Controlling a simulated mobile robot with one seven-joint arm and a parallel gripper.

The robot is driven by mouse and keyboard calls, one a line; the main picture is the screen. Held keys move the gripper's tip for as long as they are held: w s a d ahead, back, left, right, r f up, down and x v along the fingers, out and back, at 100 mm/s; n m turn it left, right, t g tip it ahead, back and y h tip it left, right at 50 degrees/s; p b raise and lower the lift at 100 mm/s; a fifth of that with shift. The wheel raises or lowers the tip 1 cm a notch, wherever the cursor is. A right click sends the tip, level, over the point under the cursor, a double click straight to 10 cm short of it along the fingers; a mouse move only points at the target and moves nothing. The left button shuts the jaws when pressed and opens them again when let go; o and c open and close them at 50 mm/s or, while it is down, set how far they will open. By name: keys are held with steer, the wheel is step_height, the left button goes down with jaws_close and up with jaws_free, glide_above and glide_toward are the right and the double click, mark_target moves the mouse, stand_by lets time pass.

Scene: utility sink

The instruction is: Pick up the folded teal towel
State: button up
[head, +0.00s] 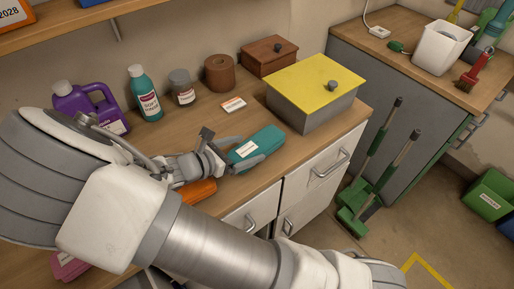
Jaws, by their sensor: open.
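The folded teal towel (262,142) lies on the wooden countertop, near its front edge, with a pale label on its top. My gripper (241,155) is at the left end of the towel, its jaws open. One finger shows near the towel's front side; the other finger is by its left end. I cannot tell from this view whether the fingers touch the towel. The wrist and arm come in from the left and hide part of the counter.
A grey box with a yellow lid (316,85) stands right behind the towel. A small white-and-orange box (233,105), brown roll (219,73), jar (182,88), teal bottle (146,94) and purple jug (90,106) stand behind. An orange item (198,191) lies beside my arm.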

steer(key=shift+x, duration=0.9)
steer(key=shift+c, duration=0.3)
steer(key=shift+r, duration=0.1)
steer(key=c, duration=1.2)
steer(key=shift+r, duration=0.15)
